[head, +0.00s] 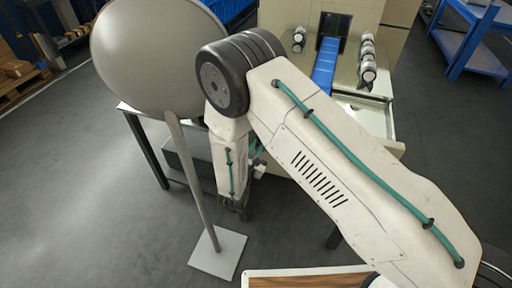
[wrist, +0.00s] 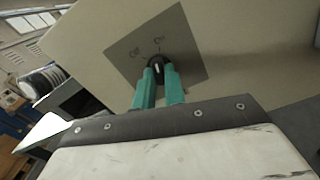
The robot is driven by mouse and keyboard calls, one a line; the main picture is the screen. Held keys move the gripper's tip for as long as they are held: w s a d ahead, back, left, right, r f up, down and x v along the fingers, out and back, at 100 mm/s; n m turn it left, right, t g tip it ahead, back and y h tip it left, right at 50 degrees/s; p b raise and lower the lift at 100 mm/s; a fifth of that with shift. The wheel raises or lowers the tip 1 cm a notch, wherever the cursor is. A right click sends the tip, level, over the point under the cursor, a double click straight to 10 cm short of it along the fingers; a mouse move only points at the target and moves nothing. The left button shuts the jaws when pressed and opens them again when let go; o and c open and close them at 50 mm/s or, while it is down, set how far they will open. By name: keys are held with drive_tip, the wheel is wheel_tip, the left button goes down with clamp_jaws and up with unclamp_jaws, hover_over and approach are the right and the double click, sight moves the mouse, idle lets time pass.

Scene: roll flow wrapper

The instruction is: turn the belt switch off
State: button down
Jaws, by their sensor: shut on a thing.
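The belt switch (wrist: 156,62) is a black rotary knob on a grey square plate in the wrist view. The plate reads "Off" at the knob's upper left and "On" above it. A pale mark on the knob appears to point up, nearer "On". My gripper (wrist: 159,74) has its two teal fingers shut on the knob, one on each side. In the head view my forearm hides the switch and most of the gripper.
The cream machine (head: 350,58) has a blue belt (head: 325,66) with shiny rolls (head: 367,68) beside it. A large grey disc on a pole (head: 190,175) with a square foot stands left of my arm. Open floor lies at the left.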

drive_tip(key=n, duration=0.4)
drive_tip(key=shift+n, duration=2.6)
drive_tip(key=shift+s, duration=0.1)
drive_tip(key=c, duration=1.5)
unclamp_jaws()
drive_tip(key=shift+d, duration=0.1)
drive_tip(key=shift+o, duration=0.2)
drive_tip(key=v, duration=0.7)
drive_tip(key=shift+s, duration=0.35)
